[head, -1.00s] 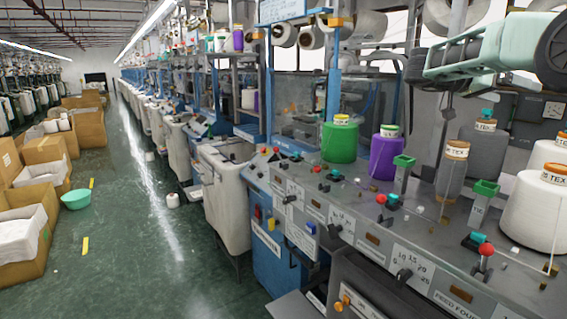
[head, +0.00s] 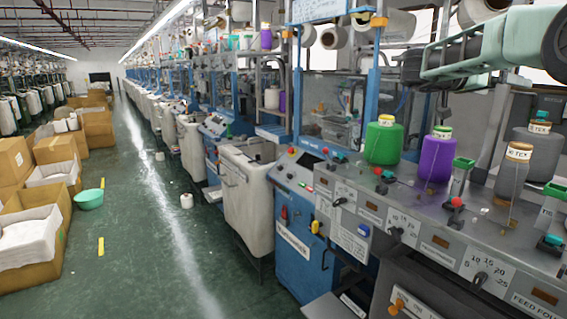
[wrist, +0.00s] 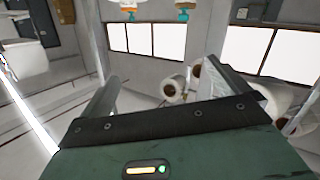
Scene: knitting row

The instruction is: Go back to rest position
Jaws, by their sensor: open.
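My gripper (wrist: 160,88) shows in the wrist view with its two grey fingers wide apart and nothing between them. Past it are pale walls, bright windows and white yarn rolls (wrist: 172,88). In the head view my pale green arm is raised at the upper right, above the machine row. The gripper's fingers cannot be made out there.
A knitting machine panel on the right carries a green cone (head: 383,143), a purple cone (head: 435,160) and a grey cone (head: 513,172). The green floor aisle (head: 150,240) between is mostly clear.

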